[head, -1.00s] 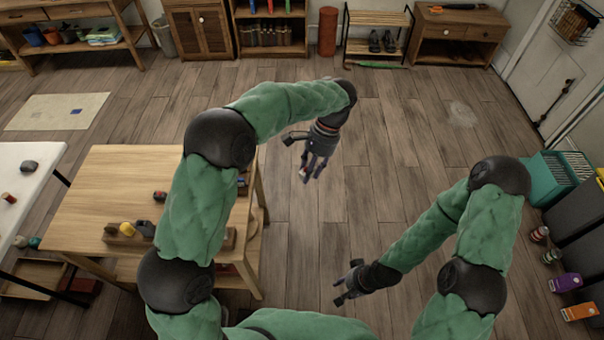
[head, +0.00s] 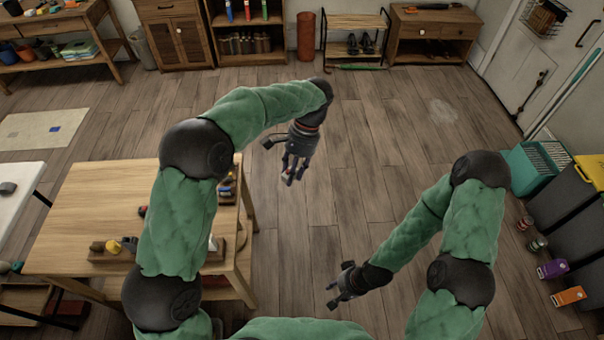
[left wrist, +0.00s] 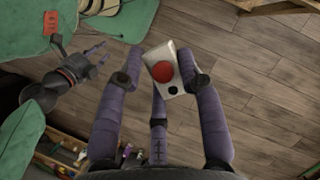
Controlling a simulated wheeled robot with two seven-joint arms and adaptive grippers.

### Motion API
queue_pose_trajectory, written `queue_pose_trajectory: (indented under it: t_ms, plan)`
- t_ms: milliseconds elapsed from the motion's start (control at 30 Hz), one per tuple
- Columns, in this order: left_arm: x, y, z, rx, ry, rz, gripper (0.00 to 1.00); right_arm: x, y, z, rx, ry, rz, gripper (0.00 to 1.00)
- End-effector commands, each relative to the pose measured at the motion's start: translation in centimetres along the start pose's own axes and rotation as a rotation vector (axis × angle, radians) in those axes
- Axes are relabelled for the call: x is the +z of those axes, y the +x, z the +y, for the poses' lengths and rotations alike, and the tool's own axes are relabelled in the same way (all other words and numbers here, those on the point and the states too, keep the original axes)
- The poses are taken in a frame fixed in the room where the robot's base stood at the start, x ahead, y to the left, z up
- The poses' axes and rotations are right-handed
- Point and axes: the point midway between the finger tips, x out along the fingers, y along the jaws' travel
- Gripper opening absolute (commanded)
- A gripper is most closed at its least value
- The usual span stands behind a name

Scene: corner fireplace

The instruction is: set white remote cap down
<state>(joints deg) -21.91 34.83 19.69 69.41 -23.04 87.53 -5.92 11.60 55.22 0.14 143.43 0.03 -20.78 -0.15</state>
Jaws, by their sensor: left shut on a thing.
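The white remote cap (left wrist: 176,87), a small white block with a red round face and a dark spot, sits between the fingers of my left gripper (left wrist: 162,78) in the left wrist view. My left gripper also shows in the head view (head: 291,176), shut on the cap and held over bare floor, right of the wooden table. There the cap is tiny and mostly hidden by the fingers. My right gripper (head: 335,300) is low at the front centre, with its fingers apart and nothing seen between them.
The wooden table (head: 85,205) stands at the left with small items on it, partly hidden by my left arm. A white table (head: 14,200) is at the far left. A teal crate (head: 535,170) and dark bins (head: 565,195) line the right. The middle floor is clear.

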Motion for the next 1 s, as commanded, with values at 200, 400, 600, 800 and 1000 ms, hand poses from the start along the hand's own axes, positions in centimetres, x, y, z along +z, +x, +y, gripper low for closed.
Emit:
queue_pose_trajectory:
  t_ms: [200, 400, 600, 800, 1000]
  plan:
    - [3.8, -2.0, -0.3, 0.077, -0.185, 0.002, 0.14, 0.0, 0.0, 0.0, 0.0, 0.0, 0.0, 0.4]
    - [5.3, -2.8, -0.3, 0.111, -0.268, -0.002, 0.14, 0.0, 0.0, 0.0, 0.0, 0.0, 0.0, 0.4]
    - [4.3, -3.4, -0.3, 0.132, -0.316, 0.0, 0.14, 0.0, 0.0, 0.0, 0.0, 0.0, 0.0, 0.4]
    - [1.2, -4.5, -0.1, 0.17, -0.411, 0.0, 0.14, 0.0, 0.0, 0.0, 0.0, 0.0, 0.0, 0.4]
    - [-1.8, -5.8, 0.1, 0.211, -0.511, 0.0, 0.14, 0.0, 0.0, 0.0, 0.0, 0.0, 0.0, 0.4]
